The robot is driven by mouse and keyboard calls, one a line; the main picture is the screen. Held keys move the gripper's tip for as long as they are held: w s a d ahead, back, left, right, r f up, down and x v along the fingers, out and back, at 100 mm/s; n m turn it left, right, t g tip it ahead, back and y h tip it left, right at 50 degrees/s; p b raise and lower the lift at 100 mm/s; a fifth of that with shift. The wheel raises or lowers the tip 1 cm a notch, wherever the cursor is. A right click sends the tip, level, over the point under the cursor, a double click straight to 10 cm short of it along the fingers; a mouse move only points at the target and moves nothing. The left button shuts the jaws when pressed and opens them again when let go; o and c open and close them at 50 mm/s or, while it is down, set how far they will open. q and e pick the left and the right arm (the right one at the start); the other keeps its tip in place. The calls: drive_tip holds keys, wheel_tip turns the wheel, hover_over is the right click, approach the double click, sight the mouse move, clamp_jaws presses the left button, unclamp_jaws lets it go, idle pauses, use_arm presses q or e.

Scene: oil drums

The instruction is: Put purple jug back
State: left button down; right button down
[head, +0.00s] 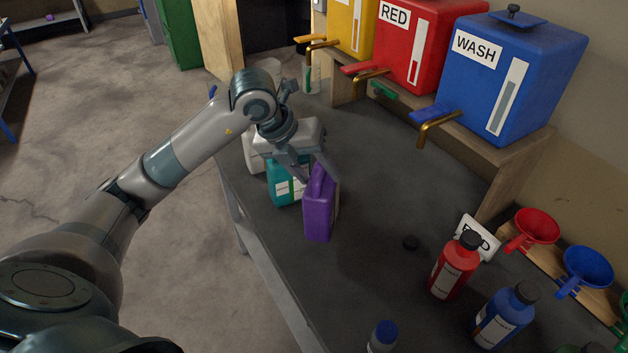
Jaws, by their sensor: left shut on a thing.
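The purple jug (319,211) is upright at the left part of the dark bench, with its handle at the top. My left gripper (318,170) is shut on the purple jug at its handle. I cannot tell whether the jug's base touches the bench. A teal jug (283,187) with a white label stands just to the left of the purple jug, partly hidden by it and by my gripper. A white jug (252,150) stands behind the teal one, partly hidden by my arm. My right gripper does not show.
Yellow, red (418,45) and blue (512,75) drums with taps stand on a wooden shelf. A red bottle (455,267), a blue bottle (502,318) and funnels (535,228) are at the right. The bench (365,225) is clear right of the purple jug.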

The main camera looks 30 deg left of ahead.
sight(309, 181)
use_arm(q)
drive_tip(key=shift+w+a, duration=0.1)
drive_tip(key=shift+a, duration=0.15)
drive_tip(key=shift+f, duration=0.1)
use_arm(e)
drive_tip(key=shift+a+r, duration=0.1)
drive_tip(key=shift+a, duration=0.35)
